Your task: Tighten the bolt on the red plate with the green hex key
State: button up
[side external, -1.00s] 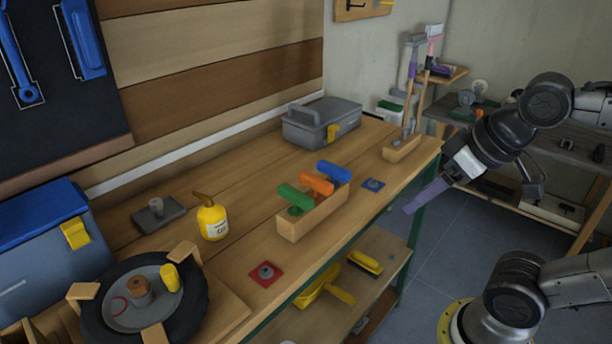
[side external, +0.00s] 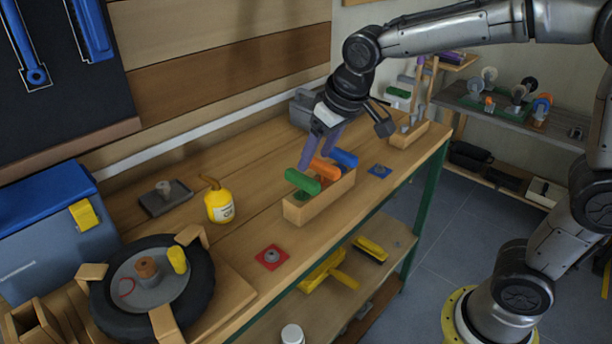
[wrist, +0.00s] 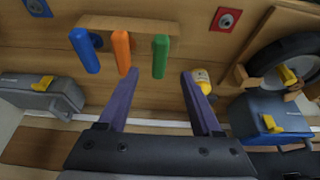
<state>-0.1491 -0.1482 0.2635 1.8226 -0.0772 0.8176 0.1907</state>
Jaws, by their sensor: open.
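The green hex key (side external: 302,181) stands in a wooden holder (side external: 297,211), its thick handle on top, beside an orange one (side external: 325,169) and a blue one (side external: 344,158). The red plate (side external: 271,257) with a grey bolt lies flat on the bench in front of the holder; it also shows in the wrist view (wrist: 225,19). My gripper (side external: 318,155) is open and empty above and behind the holder. In the wrist view the green handle (wrist: 160,56) lies ahead, between the lines of the purple fingers (wrist: 153,80).
A yellow bottle (side external: 219,204) stands left of the holder. A wheel (side external: 190,292) lies at the bench's left end, near a blue toolbox (side external: 50,240). A blue plate (side external: 380,171) lies right of the holder. A grey toolbox (wrist: 42,92) is behind.

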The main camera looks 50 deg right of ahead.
aim_at(305, 178)
jog(key=x, duration=1)
jog(key=shift+r, duration=0.1)
grip_shut()
dwell(0.4)
